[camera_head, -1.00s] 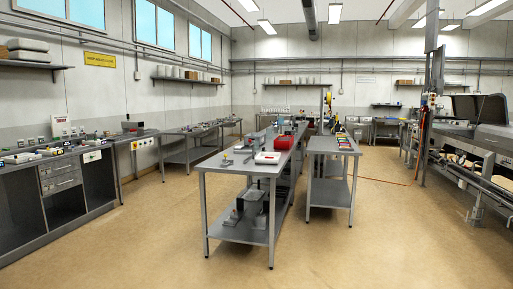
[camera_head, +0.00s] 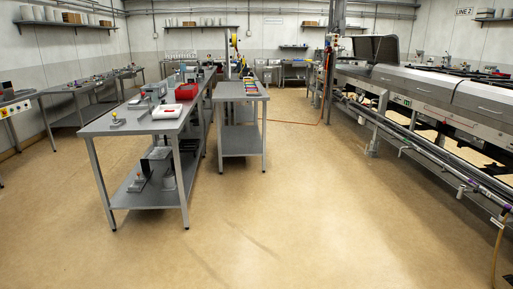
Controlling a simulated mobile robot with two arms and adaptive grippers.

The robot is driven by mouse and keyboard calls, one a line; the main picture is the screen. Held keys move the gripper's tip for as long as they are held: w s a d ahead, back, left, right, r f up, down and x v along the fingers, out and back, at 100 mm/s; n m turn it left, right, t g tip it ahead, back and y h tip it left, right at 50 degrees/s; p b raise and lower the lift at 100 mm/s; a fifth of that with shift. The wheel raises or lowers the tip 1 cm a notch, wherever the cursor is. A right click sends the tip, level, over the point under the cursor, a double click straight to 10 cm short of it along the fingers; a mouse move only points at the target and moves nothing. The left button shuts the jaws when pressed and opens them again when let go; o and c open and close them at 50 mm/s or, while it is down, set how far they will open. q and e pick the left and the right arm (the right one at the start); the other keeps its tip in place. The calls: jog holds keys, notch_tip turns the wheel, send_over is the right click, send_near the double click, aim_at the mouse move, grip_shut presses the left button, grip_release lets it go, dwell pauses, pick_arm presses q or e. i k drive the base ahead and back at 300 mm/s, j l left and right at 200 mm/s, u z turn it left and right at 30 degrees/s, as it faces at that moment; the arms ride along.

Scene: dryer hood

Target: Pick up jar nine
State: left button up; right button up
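I cannot make out a jar marked nine in the head view. Small pale containers stand in a row by the back wall (camera_head: 181,55), too small to read. More white items (camera_head: 187,24) sit on a wall shelf. Neither of my grippers is in view.
A long grey table (camera_head: 130,124) with a red box (camera_head: 187,91) and white tray (camera_head: 168,111) stands left of centre. A smaller grey table (camera_head: 240,92) is beside it. A long machine (camera_head: 440,95) lines the right. The floor (camera_head: 310,200) between is open.

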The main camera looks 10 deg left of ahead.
aim_at(155, 95)
jog(key=i, duration=4.25)
